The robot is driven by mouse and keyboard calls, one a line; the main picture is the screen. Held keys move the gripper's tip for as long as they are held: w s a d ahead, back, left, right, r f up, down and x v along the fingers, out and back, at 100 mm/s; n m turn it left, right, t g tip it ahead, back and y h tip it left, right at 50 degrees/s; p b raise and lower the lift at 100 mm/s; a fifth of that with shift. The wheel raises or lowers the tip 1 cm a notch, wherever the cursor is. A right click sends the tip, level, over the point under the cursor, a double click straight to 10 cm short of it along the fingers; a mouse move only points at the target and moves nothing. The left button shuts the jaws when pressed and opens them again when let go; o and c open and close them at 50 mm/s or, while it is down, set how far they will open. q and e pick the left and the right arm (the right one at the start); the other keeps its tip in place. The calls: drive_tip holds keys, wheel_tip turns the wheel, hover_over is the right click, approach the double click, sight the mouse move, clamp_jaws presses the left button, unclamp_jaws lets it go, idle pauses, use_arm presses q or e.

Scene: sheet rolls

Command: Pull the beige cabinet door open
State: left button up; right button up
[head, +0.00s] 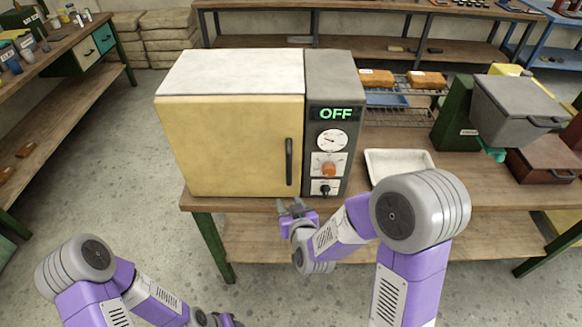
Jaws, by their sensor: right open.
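The beige cabinet door (228,148) is the front of a box-shaped cabinet on the table, and it looks shut. Its dark vertical handle (289,161) is near the door's right edge. My right gripper (290,205) is open and empty, just below the handle's lower end in the picture and apart from it, near the table's front edge. My left arm is low at the bottom left. Its gripper (228,322) is only partly in view at the bottom edge, and its jaws cannot be made out.
A grey control panel (332,150) with an OFF display, dials and an orange knob adjoins the door's right side. A white tray (376,155), wire rack (398,115) and grey bin (515,105) stand farther right. The floor left of the table is clear.

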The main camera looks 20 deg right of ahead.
sight(289, 161)
wheel_tip(289, 161, up, 10)
drive_tip(key=d+r+t+h+b, duration=0.1)
drive_tip(key=t+h, duration=0.1)
drive_tip(key=t, duration=0.2)
drive_tip(key=shift+m, duration=0.3)
drive_tip(key=w, duration=0.5)
drive_tip(key=w+d, duration=0.1)
drive_tip(key=w, duration=0.1)
drive_tip(key=shift+w+f, duration=0.3)
drive_tip(key=shift+a, duration=0.1)
clamp_jaws()
